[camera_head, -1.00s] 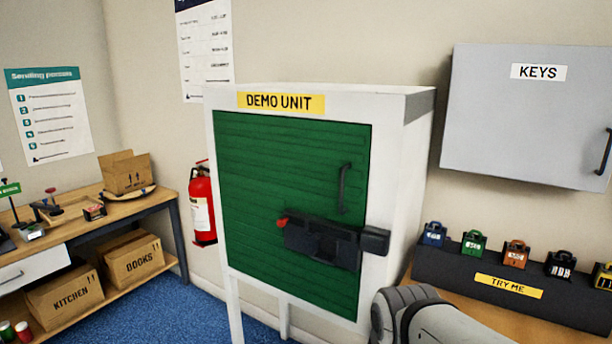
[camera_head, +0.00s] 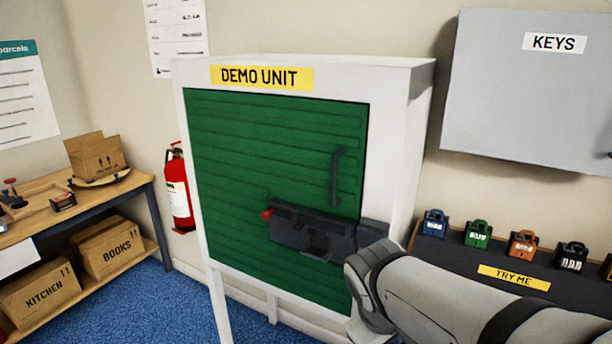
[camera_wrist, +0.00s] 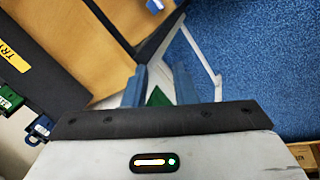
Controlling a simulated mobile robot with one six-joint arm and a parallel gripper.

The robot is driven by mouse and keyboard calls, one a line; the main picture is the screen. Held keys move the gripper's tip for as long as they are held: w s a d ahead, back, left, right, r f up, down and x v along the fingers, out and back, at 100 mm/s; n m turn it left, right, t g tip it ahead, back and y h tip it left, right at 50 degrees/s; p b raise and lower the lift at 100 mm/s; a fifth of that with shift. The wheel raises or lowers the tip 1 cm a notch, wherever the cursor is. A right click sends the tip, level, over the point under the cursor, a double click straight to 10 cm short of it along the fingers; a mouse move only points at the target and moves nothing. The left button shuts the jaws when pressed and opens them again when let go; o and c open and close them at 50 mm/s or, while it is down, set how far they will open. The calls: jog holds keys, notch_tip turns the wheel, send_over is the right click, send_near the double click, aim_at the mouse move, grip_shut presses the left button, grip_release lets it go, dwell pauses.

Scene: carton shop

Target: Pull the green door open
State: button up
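The green door (camera_head: 240,150) is shut in the white cabinet marked DEMO UNIT (camera_head: 420,130). A dark upright bar handle (camera_head: 336,178) stands near its right edge. Below it, a dark latch-like fitting (camera_head: 295,229) with a red tip (camera_head: 266,214) runs across the door to a dark block on the right frame. My gripper (camera_wrist: 159,75) shows only in the wrist view, where its two blue-grey fingers are apart. A small green patch shows between them, but I cannot tell if it is the door. In the head view the gripper is hidden; my arm is low at right.
A dark stand marked TRY ME (camera_head: 515,278) with several small padlocks is right of the cabinet. A grey KEYS box (camera_head: 530,100) hangs above it. A fire extinguisher (camera_head: 178,190) and a wooden bench with cartons (camera_head: 110,245) are at left. Blue floor (camera_head: 170,310) is clear in front.

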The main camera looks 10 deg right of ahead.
jog(key=w+d+r+n+t+h, duration=0.2)
jog(key=w+d+r+n+h, duration=0.3)
jog(key=n, duration=0.4)
jog(key=n+t+p, duration=0.2)
jog(key=n+t, duration=1)
jog(key=n, duration=0.6)
send_near(334, 179)
jog(key=x, duration=0.3)
jog(key=p+x, duration=0.1)
jog(key=x, duration=0.6)
jog(key=shift+w+d, duration=0.1)
jog(key=shift+w, duration=0.15)
jog(key=shift+c, duration=0.2)
grip_shut()
